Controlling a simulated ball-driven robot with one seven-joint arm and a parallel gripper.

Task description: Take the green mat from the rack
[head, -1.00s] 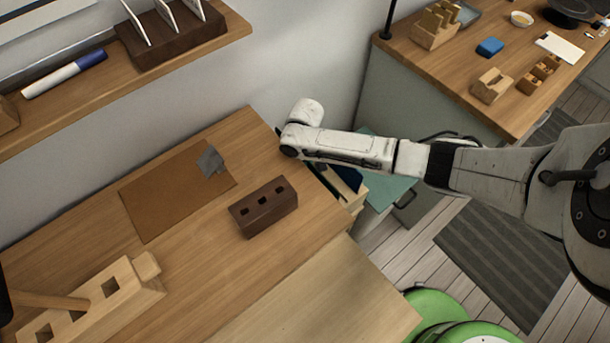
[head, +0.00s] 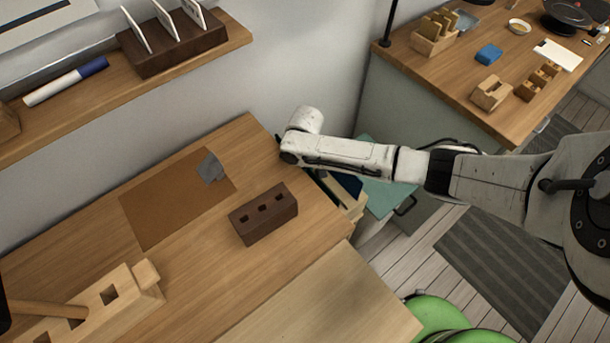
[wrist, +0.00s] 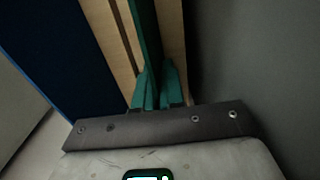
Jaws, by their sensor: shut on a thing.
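In the wrist view the green mat (wrist: 146,35) stands on edge as a thin upright sheet. It sits between pale wooden slats of the rack (wrist: 103,28). My gripper (wrist: 156,88) is shut on the mat's near edge, with one teal finger on each side of it. The mat is still between the slats. In the head view my gripper is hidden beneath my arm, and only part of the wooden rack (head: 352,208) shows beside the table's right end.
A dark blue panel (wrist: 45,50) stands beside the slats, and a grey wall (wrist: 250,60) is close on the right. In the head view a teal surface (head: 385,197) with a dark handle lies beyond the rack. A brown block with holes (head: 264,214) sits on the table.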

